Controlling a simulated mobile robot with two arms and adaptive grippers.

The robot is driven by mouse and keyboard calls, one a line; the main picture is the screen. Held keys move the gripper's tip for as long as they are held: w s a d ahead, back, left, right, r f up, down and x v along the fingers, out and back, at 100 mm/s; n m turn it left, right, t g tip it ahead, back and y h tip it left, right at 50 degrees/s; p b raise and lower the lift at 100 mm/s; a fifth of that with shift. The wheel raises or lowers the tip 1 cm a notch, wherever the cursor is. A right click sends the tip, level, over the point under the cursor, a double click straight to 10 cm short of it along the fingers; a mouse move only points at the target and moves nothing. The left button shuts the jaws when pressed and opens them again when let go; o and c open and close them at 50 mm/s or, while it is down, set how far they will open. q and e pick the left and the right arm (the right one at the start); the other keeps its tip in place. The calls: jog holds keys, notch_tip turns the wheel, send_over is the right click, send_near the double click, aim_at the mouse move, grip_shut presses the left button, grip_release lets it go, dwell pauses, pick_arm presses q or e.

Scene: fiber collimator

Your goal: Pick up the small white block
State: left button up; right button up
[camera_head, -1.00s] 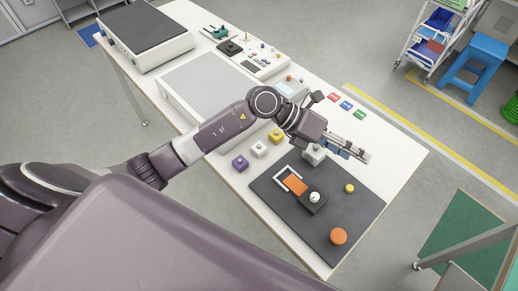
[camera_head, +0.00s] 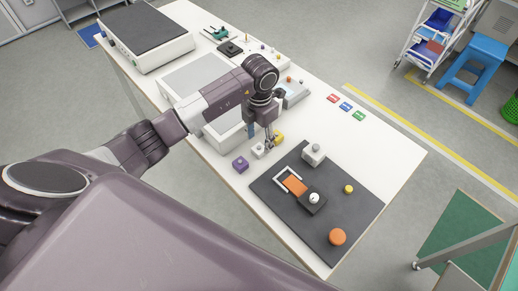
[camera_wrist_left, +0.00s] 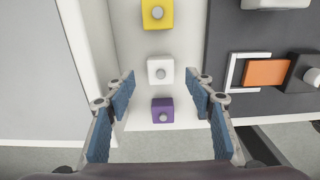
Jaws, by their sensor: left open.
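The small white block (camera_head: 258,151) has a round knob on top. It stands on the white table between the purple block (camera_head: 240,163) and the yellow block (camera_head: 278,137). My left gripper (camera_head: 270,145) points down close to the white block and partly overlaps it in the head view. In the left wrist view, the white block (camera_wrist_left: 160,70) lies between the lines of the two blue-padded fingers, slightly beyond their tips. The left gripper (camera_wrist_left: 163,88) is open and empty. The purple block (camera_wrist_left: 162,111) and yellow block (camera_wrist_left: 157,14) are in line with it. My right gripper is not in view.
A dark mat (camera_head: 270,189) lies right of the blocks, with a grey-white block (camera_head: 313,155), an orange piece in a white bracket, a yellow knob and an orange disc (camera_head: 338,237). A large white box (camera_head: 187,77) stands behind. The table's front edge is close to the purple block.

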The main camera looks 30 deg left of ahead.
aim_at(259, 148)
pick_arm(q)
jog(key=f, duration=0.2)
jog(key=f+p, duration=0.1)
jog(key=shift+s+f, duration=0.2)
jog(key=shift+f, duration=0.5)
jog(key=shift+c, duration=0.3)
jog(key=c, duration=1.2)
jog(key=shift+w+r, duration=0.1)
jog(key=shift+r+b, duration=1.3)
jog(key=shift+r, duration=8.65)
